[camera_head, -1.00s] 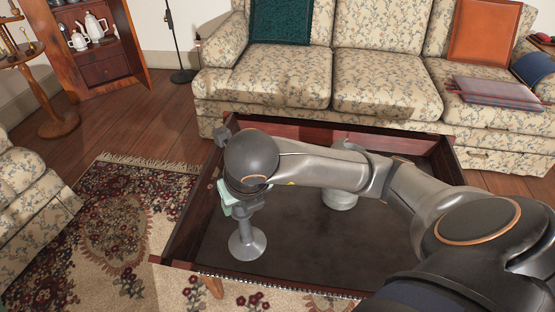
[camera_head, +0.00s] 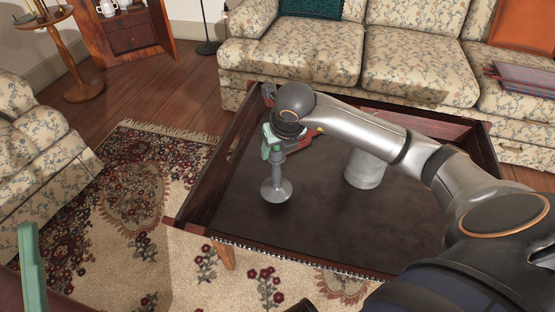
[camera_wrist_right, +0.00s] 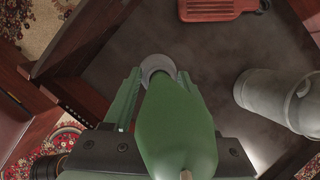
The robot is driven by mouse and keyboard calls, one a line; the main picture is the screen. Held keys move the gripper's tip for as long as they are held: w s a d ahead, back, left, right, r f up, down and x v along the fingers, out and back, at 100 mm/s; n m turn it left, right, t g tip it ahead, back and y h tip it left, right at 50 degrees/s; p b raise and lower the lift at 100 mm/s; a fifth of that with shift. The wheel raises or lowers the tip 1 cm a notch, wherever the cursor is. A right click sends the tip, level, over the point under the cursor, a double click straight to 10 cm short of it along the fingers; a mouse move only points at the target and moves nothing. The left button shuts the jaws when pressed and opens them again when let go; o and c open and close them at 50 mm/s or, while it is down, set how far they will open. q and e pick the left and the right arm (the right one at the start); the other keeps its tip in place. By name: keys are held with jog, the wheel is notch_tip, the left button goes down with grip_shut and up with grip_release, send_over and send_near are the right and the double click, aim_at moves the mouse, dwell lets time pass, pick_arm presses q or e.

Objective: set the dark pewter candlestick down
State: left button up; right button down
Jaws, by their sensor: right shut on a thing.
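The grey pewter candlestick (camera_head: 277,176) is upright over the dark recessed tabletop (camera_head: 325,215), left of its middle. Its round foot (camera_wrist_right: 157,68) also shows in the right wrist view; I cannot tell whether it touches the surface. My right gripper (camera_head: 285,141) is shut on the candlestick's upper stem. In the right wrist view, a rounded green shape (camera_wrist_right: 180,125) stands between the green fingers and hides the grip. A green part of my left gripper (camera_head: 32,272) shows at the lower left edge; its jaw opening cannot be judged.
A pale grey pot (camera_head: 364,169) stands right of the candlestick, partly behind my arm. A red object (camera_head: 299,138) lies behind the gripper. The table's raised wooden rim (camera_head: 198,187) is close on the left. Bare tabletop lies to the candlestick's right and front.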

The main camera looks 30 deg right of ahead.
aim_at(276, 171)
jog(key=shift+w+d+f+b, duration=0.1)
jog(key=shift+f+b, duration=0.3)
jog(key=shift+f, duration=0.5)
jog(key=shift+w+d+f+b, duration=0.1)
jog(key=shift+f+b, duration=0.3)
jog(key=shift+f, duration=0.45)
jog(key=shift+f, duration=0.25)
jog(key=shift+c, duration=1)
grip_release()
